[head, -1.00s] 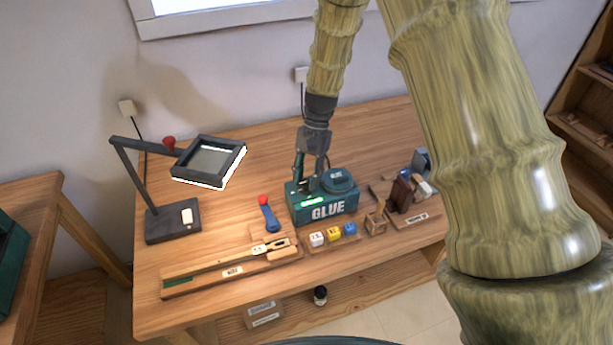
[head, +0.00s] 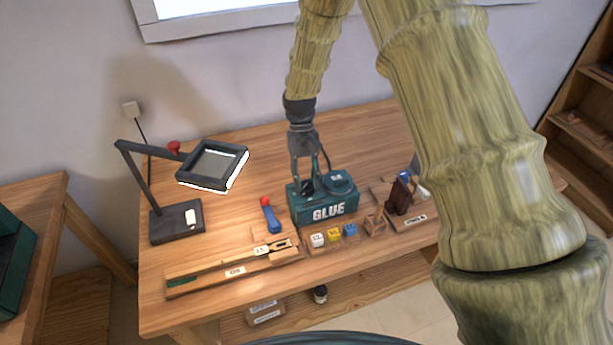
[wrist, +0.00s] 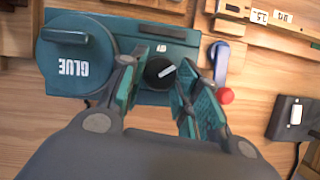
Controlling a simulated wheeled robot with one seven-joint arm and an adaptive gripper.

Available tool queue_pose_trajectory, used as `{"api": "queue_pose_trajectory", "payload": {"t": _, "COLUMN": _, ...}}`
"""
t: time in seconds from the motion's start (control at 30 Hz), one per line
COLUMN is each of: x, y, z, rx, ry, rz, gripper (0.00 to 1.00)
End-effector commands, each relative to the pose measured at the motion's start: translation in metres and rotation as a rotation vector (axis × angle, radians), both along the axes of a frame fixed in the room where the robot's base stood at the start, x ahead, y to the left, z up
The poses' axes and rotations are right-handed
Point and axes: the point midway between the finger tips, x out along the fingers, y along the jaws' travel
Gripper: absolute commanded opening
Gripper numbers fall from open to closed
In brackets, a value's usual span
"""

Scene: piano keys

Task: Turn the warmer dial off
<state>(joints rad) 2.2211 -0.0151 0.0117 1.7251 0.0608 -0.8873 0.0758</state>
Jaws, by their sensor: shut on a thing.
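The teal glue warmer (head: 330,210), marked GLUE, sits on the wooden table with a round lidded pot (head: 340,182) on its right side. In the wrist view, its black dial (wrist: 160,73) with a white pointer mark lies between my fingers. The mark slants to the upper right of that picture. My gripper (head: 308,187) reaches down onto the warmer's left part, one finger on either side of the dial, and is shut on it. In the head view the fingers partly hide the dial. No green light shows on the warmer's front.
A magnifier lamp (head: 212,163) stands left. A blue lever with a red knob (head: 270,216), a long wooden rail (head: 225,268), small cubes (head: 334,235) and a wooden holder (head: 408,222) lie around the warmer. The table behind is clear.

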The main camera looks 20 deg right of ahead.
Motion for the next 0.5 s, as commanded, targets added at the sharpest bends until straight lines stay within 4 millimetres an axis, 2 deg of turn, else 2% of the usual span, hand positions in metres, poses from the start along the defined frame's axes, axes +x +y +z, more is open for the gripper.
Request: {"api": "queue_pose_trajectory", "payload": {"t": 0.5, "x": -0.0003, "y": 0.0038, "z": 0.0017, "rx": -0.001, "ry": -0.001, "rz": 0.490, "gripper": 0.09}}
